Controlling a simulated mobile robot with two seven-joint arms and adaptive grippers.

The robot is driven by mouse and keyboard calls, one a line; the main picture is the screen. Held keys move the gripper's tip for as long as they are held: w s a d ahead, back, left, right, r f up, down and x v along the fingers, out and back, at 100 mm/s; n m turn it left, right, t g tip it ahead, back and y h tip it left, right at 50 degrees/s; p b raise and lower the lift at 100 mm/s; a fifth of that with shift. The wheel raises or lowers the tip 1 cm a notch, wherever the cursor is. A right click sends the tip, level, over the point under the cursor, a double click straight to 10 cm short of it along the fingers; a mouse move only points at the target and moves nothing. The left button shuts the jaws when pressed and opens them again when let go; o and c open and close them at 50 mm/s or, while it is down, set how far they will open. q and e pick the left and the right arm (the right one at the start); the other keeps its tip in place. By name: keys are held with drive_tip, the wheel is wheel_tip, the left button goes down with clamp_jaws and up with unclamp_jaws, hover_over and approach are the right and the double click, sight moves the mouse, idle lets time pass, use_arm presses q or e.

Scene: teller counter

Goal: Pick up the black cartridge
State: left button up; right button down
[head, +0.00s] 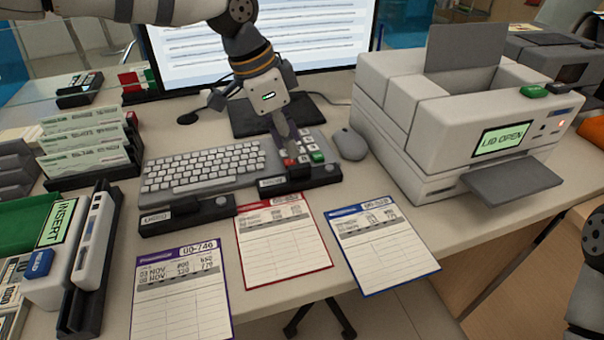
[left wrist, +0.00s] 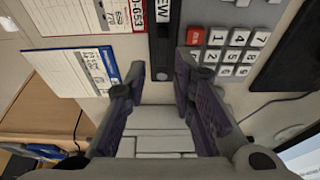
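A black holder labelled NEW (head: 318,176) lies at the right end of the keyboard, with a raised dark block, likely the black cartridge (head: 297,171), on it. The NEW holder also shows in the left wrist view (left wrist: 163,40), running between the fingertip lines. My left gripper (head: 290,150) points down over it; in the left wrist view its two fingers (left wrist: 163,85) are spread apart with nothing gripped. Contact with the holder cannot be told. A second black holder, seemingly labelled USED (head: 185,215), lies in front of the keyboard. My right gripper is out of view.
A grey printer (head: 420,120) with a lid-open message stands at the right. A keyboard (head: 205,168), number pad (head: 315,145) and mouse (head: 349,144) surround the NEW holder. Several paper forms (head: 385,245) cover the front. A monitor (head: 330,40) stands behind; slip racks (head: 90,145) are left.

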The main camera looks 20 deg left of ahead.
sight(299, 166)
use_arm(q)
drive_tip(key=x, duration=0.6)
drive_tip(key=shift+w+f, duration=0.15)
clamp_jaws()
